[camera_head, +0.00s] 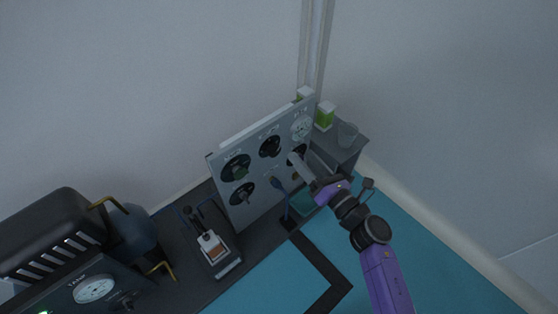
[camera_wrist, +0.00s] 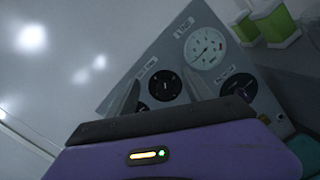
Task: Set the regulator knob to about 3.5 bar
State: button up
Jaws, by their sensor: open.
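A grey panel (camera_head: 237,214) stands upright with several black knobs and a round white pressure gauge (camera_head: 302,127) at its upper right. The gauge also shows in the wrist view (camera_wrist: 206,48), but its reading is too small to tell. A black knob below the gauge, likely the regulator knob (camera_wrist: 238,86), shows in the wrist view; in the head view my gripper partly covers it. My gripper (camera_head: 284,169) is open and empty in front of the panel's lower right. In the wrist view the fingers (camera_wrist: 162,84) point at the panel, left of that knob, apart from it.
A black dial (camera_wrist: 165,84) shows between the fingers. The teal mat (camera_head: 270,287) is mostly clear.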

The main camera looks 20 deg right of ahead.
aim_at(276, 152)
jog(key=shift+w+a+f+n+g+y+b, duration=0.3)
jog(key=shift+w+a+f+n, duration=0.45)
jog(key=shift+w+n, duration=0.4)
jog(key=shift+w+a+f+n+g+y+b, duration=0.3)
jog(key=shift+w+a+f+n, duration=0.25)
jog(key=shift+w+a+n, duration=0.45)
jog(key=shift+w+a+f+n+g+y+b, duration=0.25)
jog(key=shift+w+a+f+n, duration=0.4)
jog(key=shift+w+n, duration=0.6)
jog(key=shift+w, duration=0.1)
grip_shut()
jog(key=shift+m, duration=0.4)
